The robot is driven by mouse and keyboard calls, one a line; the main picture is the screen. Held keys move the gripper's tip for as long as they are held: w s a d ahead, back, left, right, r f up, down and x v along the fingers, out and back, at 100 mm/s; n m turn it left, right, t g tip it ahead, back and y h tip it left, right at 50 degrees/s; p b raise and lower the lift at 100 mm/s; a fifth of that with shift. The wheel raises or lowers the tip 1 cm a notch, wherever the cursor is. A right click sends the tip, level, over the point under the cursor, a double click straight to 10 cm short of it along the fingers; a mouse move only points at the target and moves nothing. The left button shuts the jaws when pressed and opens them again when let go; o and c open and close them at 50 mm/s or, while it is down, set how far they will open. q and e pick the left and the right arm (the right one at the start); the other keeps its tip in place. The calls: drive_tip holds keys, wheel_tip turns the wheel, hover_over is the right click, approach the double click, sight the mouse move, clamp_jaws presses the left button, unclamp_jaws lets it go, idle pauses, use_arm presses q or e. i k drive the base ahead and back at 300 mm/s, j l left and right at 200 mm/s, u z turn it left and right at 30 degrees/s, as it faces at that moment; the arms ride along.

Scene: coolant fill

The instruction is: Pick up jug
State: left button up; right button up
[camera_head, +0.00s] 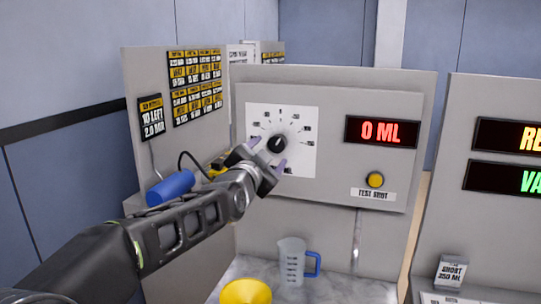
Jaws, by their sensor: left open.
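The jug (290,264) is clear with dark markings and a blue handle on its right side. It stands upright on the grey counter (345,288), below the machine panel. My left gripper (268,166) is open and empty in front of the white dial plate (300,148), just below the black knob (277,144). It is above the jug and apart from it. I cannot tell whether the fingers touch the dial plate. My right gripper is not in view.
A yellow round object (246,291) stands on the counter left of the jug. A blue cylinder (170,187) lies beside my left arm. The panel has a red "0 ML" display (381,131) and a yellow button (375,180). A small labelled block (451,271) is at right.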

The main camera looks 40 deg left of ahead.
sight(292, 252)
drive_tip(key=k+l, duration=0.25)
drive_tip(key=k, duration=0.2)
drive_tip(key=k+l, duration=0.25)
drive_tip(key=k, duration=0.25)
